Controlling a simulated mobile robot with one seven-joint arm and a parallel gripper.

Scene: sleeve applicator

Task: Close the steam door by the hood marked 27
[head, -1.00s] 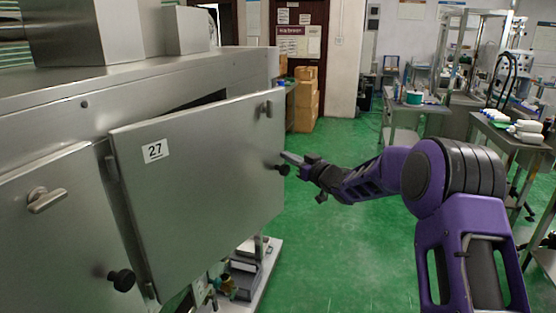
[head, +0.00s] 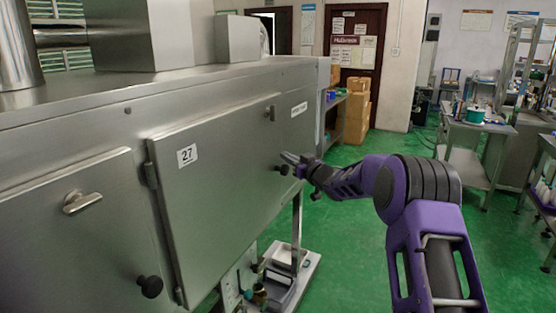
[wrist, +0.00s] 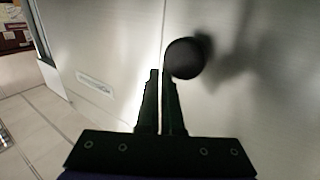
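The steam door marked 27 (head: 225,190) is a flat grey metal panel on the machine's front. In the head view it sits nearly flush with the housing; I cannot tell whether it is fully shut. Its black knob (head: 281,170) is near its right edge, and it also shows large in the wrist view (wrist: 186,58). A latch handle (head: 271,113) is at the upper right. My gripper (head: 290,158) is beside the knob at the door's face. In the wrist view its fingers (wrist: 162,75) are together with nothing visible between them; the knob is just right of the tips.
A neighbouring door (head: 70,235) with its own handle and knob is on the left. A low white base (head: 292,268) with fittings stands below the machine. Stacked boxes (head: 357,110) and a workbench (head: 470,135) are farther back. Green floor (head: 350,255) is open on the right.

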